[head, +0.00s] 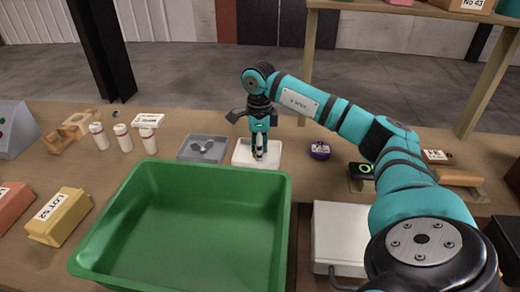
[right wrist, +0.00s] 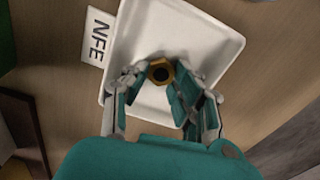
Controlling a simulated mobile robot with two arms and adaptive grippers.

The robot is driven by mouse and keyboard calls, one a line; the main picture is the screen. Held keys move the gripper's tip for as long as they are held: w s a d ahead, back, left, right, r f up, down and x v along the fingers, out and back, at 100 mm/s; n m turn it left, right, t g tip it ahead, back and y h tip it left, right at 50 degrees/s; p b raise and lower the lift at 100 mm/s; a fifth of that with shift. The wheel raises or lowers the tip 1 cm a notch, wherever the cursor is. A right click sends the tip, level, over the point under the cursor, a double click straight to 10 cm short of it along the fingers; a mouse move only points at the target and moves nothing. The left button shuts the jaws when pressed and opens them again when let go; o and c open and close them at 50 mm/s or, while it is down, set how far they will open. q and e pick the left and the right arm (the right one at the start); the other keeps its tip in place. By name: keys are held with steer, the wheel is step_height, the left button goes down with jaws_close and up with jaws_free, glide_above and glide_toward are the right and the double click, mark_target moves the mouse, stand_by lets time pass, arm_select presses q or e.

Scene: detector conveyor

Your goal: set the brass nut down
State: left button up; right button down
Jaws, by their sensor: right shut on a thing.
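The brass nut (right wrist: 160,71) is a gold hex nut with a dark hole, seen between the fingertips in the right wrist view. My right gripper (right wrist: 161,76) is shut on it. The nut is over the white tray (right wrist: 210,40); I cannot tell whether it touches the tray's floor. In the head view my right gripper (head: 258,155) points down into the white tray (head: 241,158), and the nut is too small to make out there. My left gripper is not in view.
White bottles (head: 122,138) stand farther left.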

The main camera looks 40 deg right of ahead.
steer(key=shift+f, duration=0.1)
steer(key=c, duration=1.1)
jaws_free()
steer(key=shift+o, duration=0.2)
steer(key=shift+r, duration=0.25)
steer(key=shift+w+r, duration=0.1)
steer(key=shift+r, duration=0.25)
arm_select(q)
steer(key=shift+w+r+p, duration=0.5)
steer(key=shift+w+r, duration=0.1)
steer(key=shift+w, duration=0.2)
arm_select(e)
step_height(320, 180, up, 11)
steer(key=shift+r, duration=0.15)
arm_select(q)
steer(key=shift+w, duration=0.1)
